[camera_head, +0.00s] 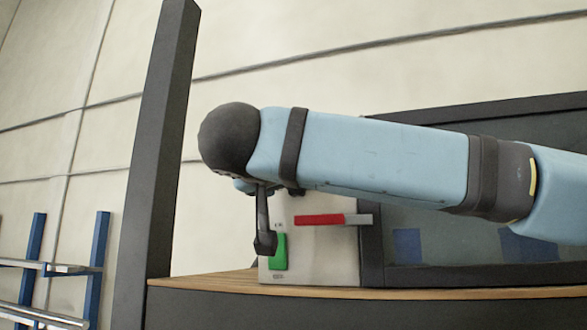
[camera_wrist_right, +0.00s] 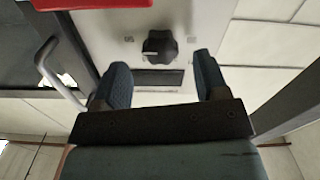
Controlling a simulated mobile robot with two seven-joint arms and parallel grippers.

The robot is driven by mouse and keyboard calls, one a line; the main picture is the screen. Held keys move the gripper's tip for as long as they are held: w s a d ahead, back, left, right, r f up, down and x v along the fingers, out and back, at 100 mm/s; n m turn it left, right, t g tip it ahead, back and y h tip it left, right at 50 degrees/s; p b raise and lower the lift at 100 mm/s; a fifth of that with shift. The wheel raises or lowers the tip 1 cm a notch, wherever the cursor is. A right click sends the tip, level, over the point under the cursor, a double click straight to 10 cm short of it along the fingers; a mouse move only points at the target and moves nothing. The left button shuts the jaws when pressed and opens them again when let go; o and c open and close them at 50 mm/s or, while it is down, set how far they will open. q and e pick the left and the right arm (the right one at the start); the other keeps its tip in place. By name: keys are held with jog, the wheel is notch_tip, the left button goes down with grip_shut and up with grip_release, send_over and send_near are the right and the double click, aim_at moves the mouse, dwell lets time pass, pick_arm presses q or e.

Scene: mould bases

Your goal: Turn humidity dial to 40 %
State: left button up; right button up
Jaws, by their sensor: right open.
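The black humidity dial (camera_wrist_right: 160,46) sits on a pale panel in the right wrist view, with a light pointer line toward its left side. Small marks stand around it, too small to read. My right gripper (camera_wrist_right: 162,64) is open, one finger to each side of the dial's lower edge, with nothing between them; I cannot tell how far they are from the panel. In the head view my right arm comes in from the right, and its gripper (camera_head: 264,225) hangs in front of the pale panel (camera_head: 330,262). The dial is hidden there. My left gripper is not in view.
A red bar (camera_head: 320,220) and a green piece (camera_head: 279,252) are on the panel. A dark window (camera_wrist_right: 160,78) lies below the dial. A metal handle (camera_wrist_right: 52,68) is left in the wrist view. A dark post (camera_head: 160,150) stands left of the wooden-topped bench (camera_head: 210,281).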

jog(key=x, duration=0.2)
jog(key=shift+w+d, duration=0.1)
jog(key=shift+w, duration=0.2)
jog(key=shift+s, duration=0.1)
jog(key=shift+c, duration=1)
jog(key=c, duration=0.7)
jog(key=shift+a+f+n+b, duration=0.1)
jog(key=shift+n+b, duration=2.15)
jog(key=shift+n, duration=0.65)
jog(key=shift+a+f+n+b, duration=0.1)
jog(key=shift+n+b, duration=2.1)
jog(key=shift+n, duration=0.7)
